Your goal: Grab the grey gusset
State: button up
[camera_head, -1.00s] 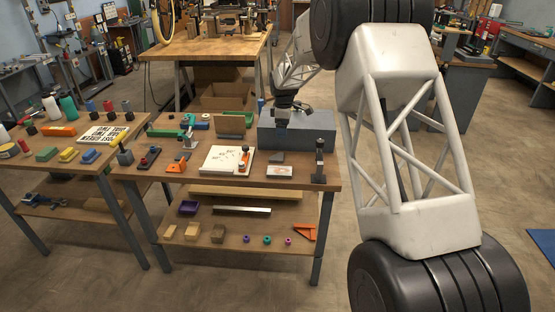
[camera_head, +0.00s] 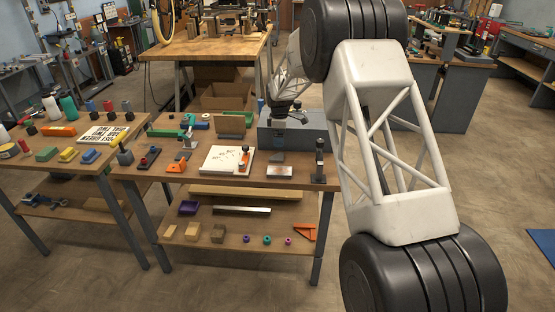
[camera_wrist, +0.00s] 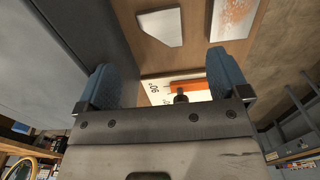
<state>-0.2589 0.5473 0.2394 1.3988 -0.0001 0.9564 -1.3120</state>
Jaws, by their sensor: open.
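The grey gusset, a flat plate with clipped corners, lies on the wooden table and shows whole in the wrist view (camera_wrist: 160,27). It appears between the grey block and a pale card with an orange patch.
The grey block (camera_head: 315,131) stands close beside my gripper. The orange-patched card (camera_head: 279,171) lies in front of the gusset. A dark upright clamp (camera_head: 319,160) stands at the table's right end. A white board (camera_head: 222,160) with an orange part is to the left.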

aim_at(279, 156)
jog(key=shift+f, duration=1.6)
jog(key=shift+f, duration=0.1)
jog(key=shift+f, duration=2.9)
jog(key=c, duration=1.2)
